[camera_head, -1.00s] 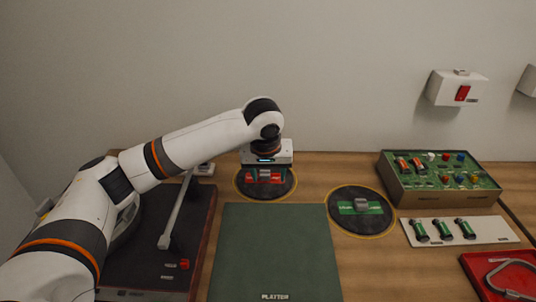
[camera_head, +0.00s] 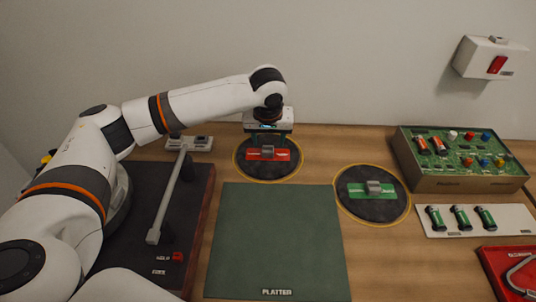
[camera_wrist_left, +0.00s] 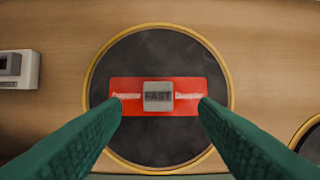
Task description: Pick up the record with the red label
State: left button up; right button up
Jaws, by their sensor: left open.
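The record with the red label (camera_head: 268,170) is a dark disc with a yellow rim, lying flat on the wooden table. A grey block handle marked FAST stands at the centre of its red label. It fills the middle of the left wrist view (camera_wrist_left: 160,140). My left gripper (camera_head: 268,141) is over the record, pointing down, open and empty. In the left wrist view its green fingers (camera_wrist_left: 160,103) appear on either side of the grey handle, over the label's ends. I cannot tell their exact height above it. My right gripper is not in view.
A record with a green label (camera_head: 372,209) lies to the right. The green PLATTER mat (camera_head: 279,240) is in front. A dark turntable with a tone arm (camera_head: 170,195) is at left. A circuit box (camera_head: 460,184), a battery board (camera_head: 515,219) and a red tray (camera_head: 492,262) are at right.

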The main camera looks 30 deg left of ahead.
aim_at(268, 149)
pick_arm(q)
jog(key=x, duration=0.4)
jog(key=shift+a+f, duration=0.15)
jog(key=shift+f, duration=0.25)
jog(key=c, duration=1.1)
